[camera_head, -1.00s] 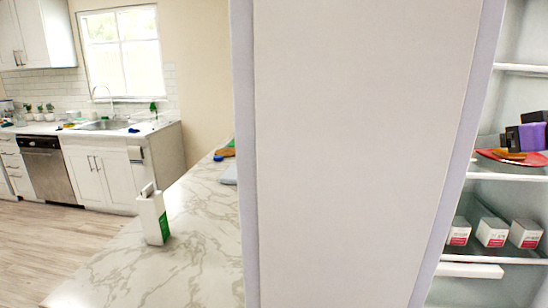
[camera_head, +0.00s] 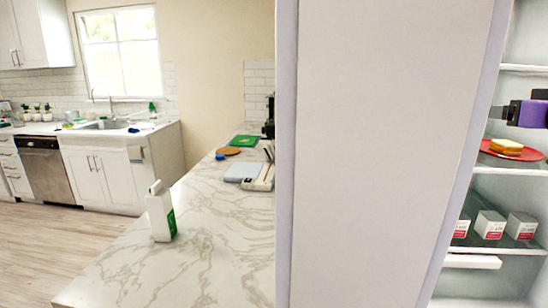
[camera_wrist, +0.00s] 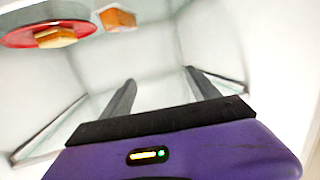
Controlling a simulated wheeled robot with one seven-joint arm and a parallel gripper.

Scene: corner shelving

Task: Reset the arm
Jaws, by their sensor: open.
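My gripper (camera_head: 503,113) shows at the right edge of the head view, purple with black fingers, inside the corner shelving. In the wrist view its two fingers (camera_wrist: 162,92) stand wide apart with nothing between them. A red plate (camera_head: 528,155) lies on a shelf below my gripper in the head view, with a slice of bread or sandwich (camera_head: 507,146) on it. The wrist view shows the plate (camera_wrist: 15,38) and the food (camera_wrist: 55,38) at the upper left, apart from the fingers. Part of my arm is cut off by the right edge.
A wide pale panel (camera_head: 385,150) stands left of the shelves. Several small boxes (camera_head: 490,225) sit on the shelf below the plate. Left of the panel, a marble counter (camera_head: 215,215) bears a white-and-green carton (camera_head: 160,210) and a green board (camera_head: 245,141). The wood floor at left is clear.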

